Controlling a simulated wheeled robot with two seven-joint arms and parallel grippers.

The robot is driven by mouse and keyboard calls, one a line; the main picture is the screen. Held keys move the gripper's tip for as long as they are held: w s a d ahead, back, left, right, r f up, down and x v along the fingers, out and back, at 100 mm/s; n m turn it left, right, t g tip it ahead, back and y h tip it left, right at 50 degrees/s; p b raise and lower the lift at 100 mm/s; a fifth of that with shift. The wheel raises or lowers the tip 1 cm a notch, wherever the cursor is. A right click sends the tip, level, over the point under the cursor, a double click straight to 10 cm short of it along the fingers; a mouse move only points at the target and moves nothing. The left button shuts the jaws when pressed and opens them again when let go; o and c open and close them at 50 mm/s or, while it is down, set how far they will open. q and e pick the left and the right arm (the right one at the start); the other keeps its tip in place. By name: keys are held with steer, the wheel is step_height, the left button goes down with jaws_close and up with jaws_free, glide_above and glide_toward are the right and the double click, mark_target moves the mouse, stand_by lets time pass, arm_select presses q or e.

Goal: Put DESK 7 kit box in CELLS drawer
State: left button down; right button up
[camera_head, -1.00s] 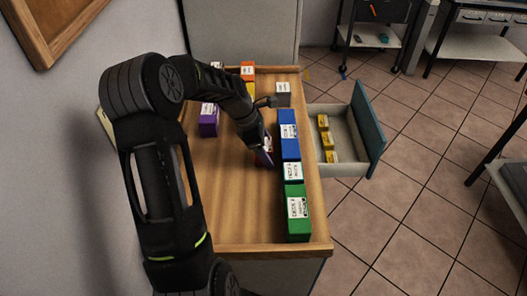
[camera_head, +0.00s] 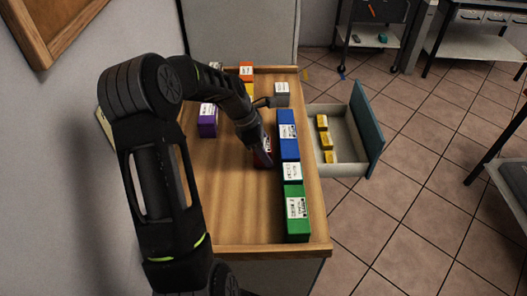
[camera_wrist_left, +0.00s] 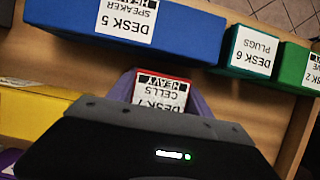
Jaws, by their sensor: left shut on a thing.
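The DESK 7 kit box is a dark red box with a white label reading "DESK 7 CELLS HEAVY"; it shows in the left wrist view (camera_wrist_left: 160,95) and in the head view (camera_head: 263,158). My left gripper (camera_head: 264,150) is shut on it, over the wooden top beside the blue box. In the left wrist view the gripper body hides the box's lower part. I cannot tell whether the box touches the top. An open drawer (camera_head: 372,130) with a teal front and several yellow items inside is right of the cabinet; no drawer label is readable. My right gripper is not seen.
A row along the right edge holds the blue DESK 5 box (camera_head: 288,130), the teal DESK 6 box (camera_head: 292,172) and a green box (camera_head: 297,220). A purple box (camera_head: 207,125), grey box (camera_head: 282,95) and orange box (camera_head: 246,72) stand farther back. The front left top is clear.

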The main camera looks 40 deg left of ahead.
mark_target(267, 145)
arm_select(q)
step_height(267, 145, up, 10)
steer(key=shift+r+b, duration=0.1)
steer(key=shift+b, duration=0.6)
stand_by(0.4)
